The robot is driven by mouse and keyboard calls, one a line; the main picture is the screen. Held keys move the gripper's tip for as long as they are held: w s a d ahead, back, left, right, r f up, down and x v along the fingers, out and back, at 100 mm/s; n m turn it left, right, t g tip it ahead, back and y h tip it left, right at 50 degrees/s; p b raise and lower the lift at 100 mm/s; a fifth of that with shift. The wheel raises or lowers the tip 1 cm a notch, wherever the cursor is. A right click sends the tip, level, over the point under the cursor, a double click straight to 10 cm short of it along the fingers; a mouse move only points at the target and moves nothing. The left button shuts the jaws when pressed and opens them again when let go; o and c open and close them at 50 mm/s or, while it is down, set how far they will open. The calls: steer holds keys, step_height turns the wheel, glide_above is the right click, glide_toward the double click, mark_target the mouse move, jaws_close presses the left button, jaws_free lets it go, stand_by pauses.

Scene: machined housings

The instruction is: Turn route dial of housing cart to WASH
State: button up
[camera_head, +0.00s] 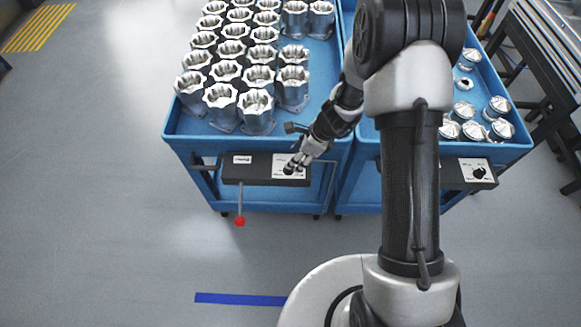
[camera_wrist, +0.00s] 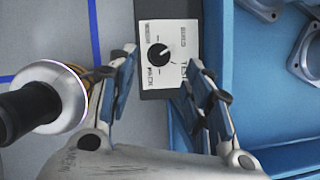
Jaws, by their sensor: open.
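The housing cart (camera_head: 172,128) is the left blue cart, loaded with machined housings. A dark panel (camera_head: 245,168) on its front carries a white dial plate (camera_head: 276,168). In the wrist view the plate (camera_wrist: 182,28) bears a round black route dial (camera_wrist: 158,57) with a light pointer mark toward the upper right. Small rotated labels surround it; I cannot surely read which one is WASH. My gripper (camera_head: 296,166) is over the plate. In the wrist view my gripper (camera_wrist: 161,62) is open, its fingers either side of the dial and apart from it.
A lever with a red ball (camera_head: 240,222) hangs below the panel's left part. A second blue cart (camera_head: 515,150) stands close on the right with silver caps and its own dial (camera_head: 480,173). The floor in front is clear, with a blue line (camera_head: 240,299).

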steer(key=b+x, duration=0.2)
steer(key=x, duration=0.4)
steer(key=shift+w+a+f, duration=0.1)
steer(key=shift+a+f, duration=0.1)
steer(key=shift+f, duration=0.05)
steer(key=c, duration=1)
